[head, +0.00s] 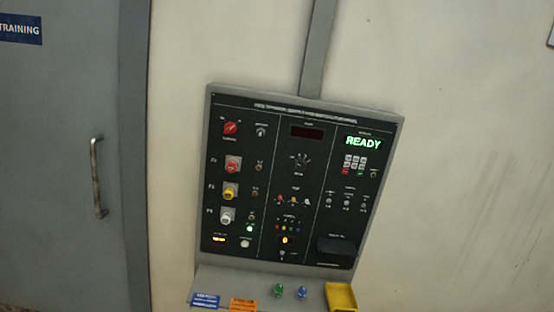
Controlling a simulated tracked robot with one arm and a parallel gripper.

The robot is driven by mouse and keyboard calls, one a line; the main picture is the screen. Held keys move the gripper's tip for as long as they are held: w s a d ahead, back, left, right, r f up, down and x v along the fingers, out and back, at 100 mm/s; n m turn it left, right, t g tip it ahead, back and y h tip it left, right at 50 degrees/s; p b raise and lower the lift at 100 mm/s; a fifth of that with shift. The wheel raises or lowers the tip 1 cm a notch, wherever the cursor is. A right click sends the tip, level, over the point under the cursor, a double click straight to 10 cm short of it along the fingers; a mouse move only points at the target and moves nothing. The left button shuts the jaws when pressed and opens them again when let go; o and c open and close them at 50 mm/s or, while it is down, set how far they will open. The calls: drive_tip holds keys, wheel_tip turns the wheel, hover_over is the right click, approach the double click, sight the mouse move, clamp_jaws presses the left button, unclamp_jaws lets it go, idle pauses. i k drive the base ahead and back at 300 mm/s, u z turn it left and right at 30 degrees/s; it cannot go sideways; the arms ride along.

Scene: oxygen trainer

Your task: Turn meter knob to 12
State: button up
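A black control panel (275,212) in a grey frame is on the wall in the middle of the head view, tilted in the picture. A small dark round knob (302,161) with tiny markings around it sits in the panel's middle column, below a dark red display window (307,132). It is probably the meter knob, but its label and pointer setting are too small to read. A red rotary knob (230,128) is at the panel's upper left. My gripper is not in view.
A green READY display (363,142) and a keypad (355,163) are on the right column. Red, yellow and white controls line the left column. A ledge below holds blue (205,300) and orange (243,304) tags and a yellow tray (341,297). A grey door (60,190) with a handle (97,178) is left.

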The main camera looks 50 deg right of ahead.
sight(300, 164)
drive_tip(key=z, duration=0.3)
drive_tip(key=i, duration=0.9)
drive_tip(key=z, duration=0.6)
